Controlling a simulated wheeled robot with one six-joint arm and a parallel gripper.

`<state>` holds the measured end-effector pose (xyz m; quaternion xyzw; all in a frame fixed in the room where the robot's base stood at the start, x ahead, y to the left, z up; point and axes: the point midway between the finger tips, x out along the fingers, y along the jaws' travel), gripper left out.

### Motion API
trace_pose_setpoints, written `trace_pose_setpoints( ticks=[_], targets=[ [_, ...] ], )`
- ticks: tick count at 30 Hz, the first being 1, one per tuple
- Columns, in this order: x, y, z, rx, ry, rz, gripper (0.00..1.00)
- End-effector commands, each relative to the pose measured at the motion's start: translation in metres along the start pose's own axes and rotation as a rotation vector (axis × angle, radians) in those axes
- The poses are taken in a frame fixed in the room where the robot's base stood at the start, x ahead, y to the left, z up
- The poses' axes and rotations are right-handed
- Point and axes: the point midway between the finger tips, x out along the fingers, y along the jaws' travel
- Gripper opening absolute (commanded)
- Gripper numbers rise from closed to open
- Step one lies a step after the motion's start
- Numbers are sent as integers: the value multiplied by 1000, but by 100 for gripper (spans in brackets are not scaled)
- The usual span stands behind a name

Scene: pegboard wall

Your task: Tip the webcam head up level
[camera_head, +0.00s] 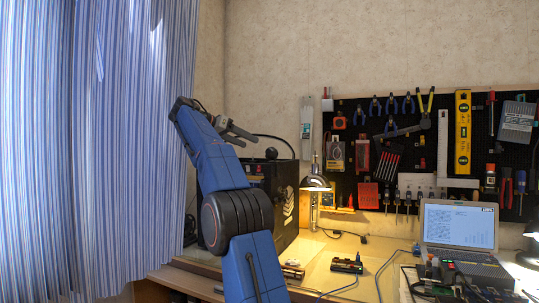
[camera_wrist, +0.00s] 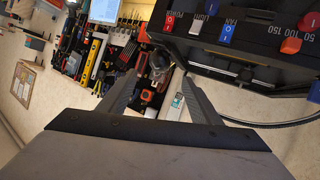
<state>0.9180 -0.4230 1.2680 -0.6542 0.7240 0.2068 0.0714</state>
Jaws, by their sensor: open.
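The webcam (camera_head: 271,153) looks like a small dark rounded head on top of the black box (camera_head: 284,190) in the head view. In the wrist view the webcam (camera_wrist: 160,62) shows as a dark shape just beyond my fingertips, beside the box's edge. Its tilt is too small and dark to tell. My gripper (camera_head: 240,131) is raised above and to the left of the webcam in the head view. In the wrist view my gripper (camera_wrist: 158,80) is open, its two fingers spread with nothing between them; the webcam appears past the gap, apart from the fingers.
The box's panel (camera_wrist: 230,25) carries labelled switches and a red knob. A dark cable (camera_wrist: 262,124) curves beside the box. A lit lamp (camera_head: 315,183) stands right of it. A pegboard (camera_head: 385,135) of tools, a laptop (camera_head: 459,226) and a blue curtain (camera_head: 95,150) surround the bench.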

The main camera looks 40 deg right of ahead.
Motion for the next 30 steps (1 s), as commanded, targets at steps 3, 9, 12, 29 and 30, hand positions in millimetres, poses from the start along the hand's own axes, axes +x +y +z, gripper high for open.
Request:
trace_pose_setpoints(
  ticks=[3,9,12,29,30],
  targets=[
    [23,1,0,0,-1,3,58],
    [58,1,0,-1,-1,2,58],
    [76,1,0,0,-1,2,58],
    [134,0,0,-1,-1,0,58],
    [134,0,0,-1,0,-1,58]
  ],
)
